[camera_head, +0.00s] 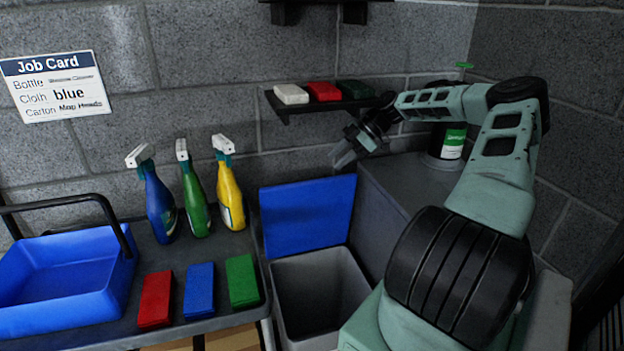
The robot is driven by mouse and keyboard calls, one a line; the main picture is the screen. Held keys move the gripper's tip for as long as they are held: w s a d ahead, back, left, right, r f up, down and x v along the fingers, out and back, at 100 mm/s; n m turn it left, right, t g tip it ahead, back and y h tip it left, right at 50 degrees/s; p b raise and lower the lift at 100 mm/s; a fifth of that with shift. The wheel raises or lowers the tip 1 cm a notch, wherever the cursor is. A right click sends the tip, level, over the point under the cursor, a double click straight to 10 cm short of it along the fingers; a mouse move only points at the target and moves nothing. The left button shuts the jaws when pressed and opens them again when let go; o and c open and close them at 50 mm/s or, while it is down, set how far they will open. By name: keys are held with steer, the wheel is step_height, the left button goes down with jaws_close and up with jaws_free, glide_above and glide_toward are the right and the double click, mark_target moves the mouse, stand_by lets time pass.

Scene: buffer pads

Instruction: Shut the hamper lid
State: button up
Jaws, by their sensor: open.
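The hamper (363,287) is a grey open bin on the floor between the table and a grey cabinet. Its blue lid (308,216) stands raised, upright at the back of the bin, and the dark inside shows. My gripper (345,158) is above the lid's top right corner in the picture, with its fingers pointing down and left. It is open and holds nothing. I cannot tell how far the fingers are from the lid, but they appear apart from it.
A table (219,327) at left bears a blue caddy (62,270), several spray bottles (195,192) and folded cloths (199,290). A wall shelf (322,108) with cloths is behind my gripper. A green-labelled container (453,143) stands on the cabinet (385,205).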

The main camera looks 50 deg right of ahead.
mark_target(314, 181)
steer(key=p+x, duration=0.2)
steer(key=x, duration=0.9)
steer(key=shift+f, duration=0.15)
steer(key=shift+c, duration=0.3)
jaws_close()
